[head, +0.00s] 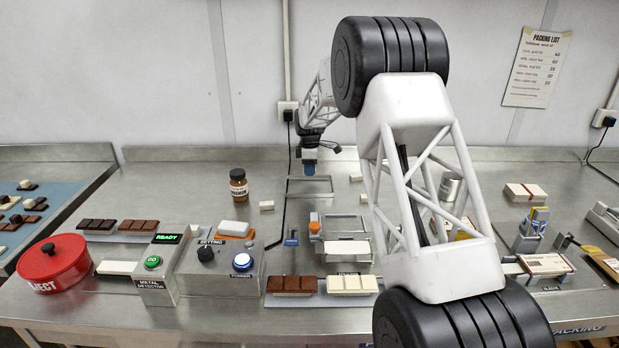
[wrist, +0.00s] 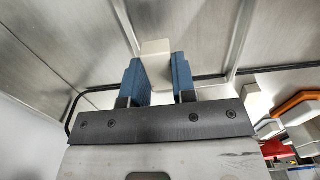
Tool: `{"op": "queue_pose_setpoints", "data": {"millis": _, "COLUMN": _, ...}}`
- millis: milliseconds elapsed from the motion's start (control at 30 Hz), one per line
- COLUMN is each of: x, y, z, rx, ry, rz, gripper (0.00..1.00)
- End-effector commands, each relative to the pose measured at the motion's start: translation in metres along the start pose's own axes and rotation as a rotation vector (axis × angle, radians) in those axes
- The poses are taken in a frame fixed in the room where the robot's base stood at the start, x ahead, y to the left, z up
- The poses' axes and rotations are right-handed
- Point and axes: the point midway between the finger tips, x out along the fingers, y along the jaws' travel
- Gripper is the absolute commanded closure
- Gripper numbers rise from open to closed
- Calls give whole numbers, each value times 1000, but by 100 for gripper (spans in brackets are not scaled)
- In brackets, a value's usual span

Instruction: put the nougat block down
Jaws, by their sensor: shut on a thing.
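The nougat block (wrist: 155,52) is a small cream block held between the two blue fingers of my gripper (wrist: 158,75) in the wrist view. In the head view my gripper (head: 309,169) points down at the back of the steel table, over or just behind a thin rectangular metal frame (head: 310,194). The block cannot be made out there. Whether it touches the table is unclear.
A brown jar (head: 238,187) and a small white block (head: 266,206) stand left of the frame; another pale block (head: 355,177) lies right. A dark cable (head: 283,222) runs along the frame's left side. Machines and chocolate bars (head: 292,285) fill the front.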

Motion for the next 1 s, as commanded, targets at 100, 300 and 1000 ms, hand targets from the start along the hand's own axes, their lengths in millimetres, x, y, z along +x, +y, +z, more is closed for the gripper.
{"op": "queue_pose_setpoints", "data": {"millis": 100, "x": 3, "y": 0, "z": 0, "rx": 0, "ry": 0, "rz": -1, "gripper": 97}}
{"op": "queue_pose_setpoints", "data": {"millis": 300, "x": 22, "y": 0, "z": 0, "rx": 0, "ry": 0, "rz": -2, "gripper": 97}}
{"op": "queue_pose_setpoints", "data": {"millis": 1000, "x": 38, "y": 0, "z": 0, "rx": 0, "ry": 0, "rz": 0, "gripper": 66}}
